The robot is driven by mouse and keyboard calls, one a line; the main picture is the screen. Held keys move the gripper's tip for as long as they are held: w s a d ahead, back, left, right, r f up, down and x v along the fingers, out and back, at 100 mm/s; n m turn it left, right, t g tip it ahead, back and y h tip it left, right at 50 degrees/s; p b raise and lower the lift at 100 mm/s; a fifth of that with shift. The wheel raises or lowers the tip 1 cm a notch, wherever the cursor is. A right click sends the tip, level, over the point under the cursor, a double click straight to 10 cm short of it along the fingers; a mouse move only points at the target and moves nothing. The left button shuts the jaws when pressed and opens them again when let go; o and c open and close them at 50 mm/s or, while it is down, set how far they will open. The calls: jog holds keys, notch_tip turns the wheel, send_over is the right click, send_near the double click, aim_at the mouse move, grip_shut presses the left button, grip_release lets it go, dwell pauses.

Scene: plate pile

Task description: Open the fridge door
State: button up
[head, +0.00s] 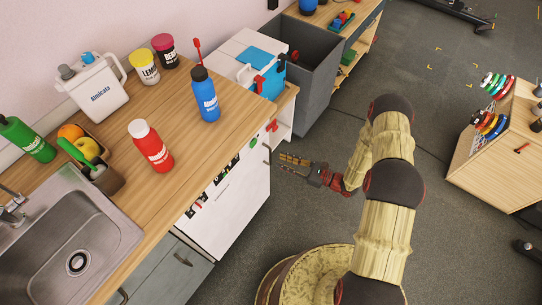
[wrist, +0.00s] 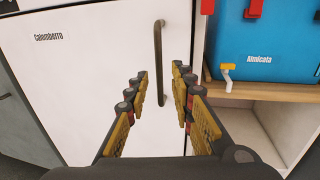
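The fridge is a white cabinet under the counter, its door front (head: 236,208) facing my arm and closed in the head view. In the wrist view the white door (wrist: 85,80) fills the left and middle, with the label "Calomberro" at its upper left. A dark vertical bar handle (wrist: 158,50) is on the door near its right edge. My gripper (wrist: 160,84) is open and empty, its yellow-padded fingers on either side of the handle's lower part in the picture. How far the fingertips are from the handle I cannot tell. In the head view my gripper (head: 284,162) is just right of the fridge front.
An open wooden shelf (wrist: 255,92) with a blue cooler (wrist: 262,45) stands right of the fridge. Bottles, a red one (head: 152,147) and a blue one (head: 205,95), stand on the counter above. Grey floor (head: 250,250) is clear before the fridge.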

aim_at(270, 165)
jog(key=b+x, duration=0.1)
jog(key=x, duration=0.5)
jog(key=shift+a, duration=0.25)
jog(key=shift+c, duration=1)
jog(key=c, duration=0.4)
grip_shut()
